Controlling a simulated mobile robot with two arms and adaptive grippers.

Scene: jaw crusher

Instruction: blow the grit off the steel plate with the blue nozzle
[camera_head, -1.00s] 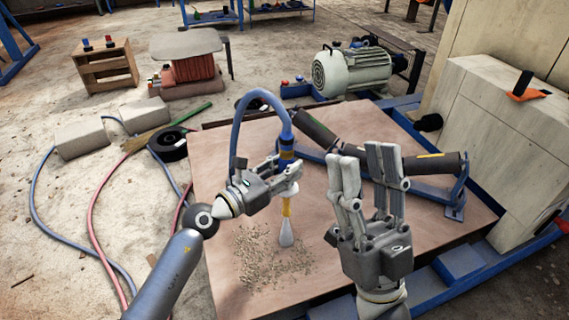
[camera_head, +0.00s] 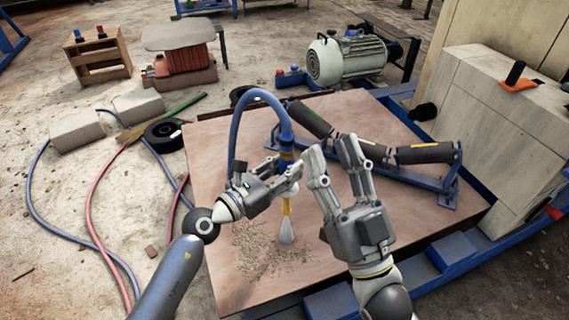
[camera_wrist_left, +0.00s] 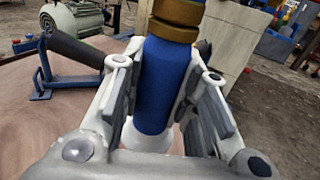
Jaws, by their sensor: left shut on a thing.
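The blue nozzle (camera_head: 286,160) stands nearly upright over the steel plate (camera_head: 225,155), its pale flared tip pointing down at the grit. My left gripper (camera_head: 290,178) is shut around its blue body; in the left wrist view the blue nozzle (camera_wrist_left: 158,85) sits between the fingers, with a brass collar above. The grit (camera_head: 262,250) lies scattered on the plate's front left, around and left of the tip. My right gripper (camera_head: 334,165) is open and empty, fingers pointing up, over the plate to the right of the nozzle.
A blue hose (camera_head: 245,105) arches from the nozzle's top. A roller frame (camera_head: 390,165) lies across the plate's back right. A grey motor (camera_head: 345,60) stands behind. A black tape roll (camera_head: 163,135) and a green-handled broom (camera_head: 165,117) lie left of the plate.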

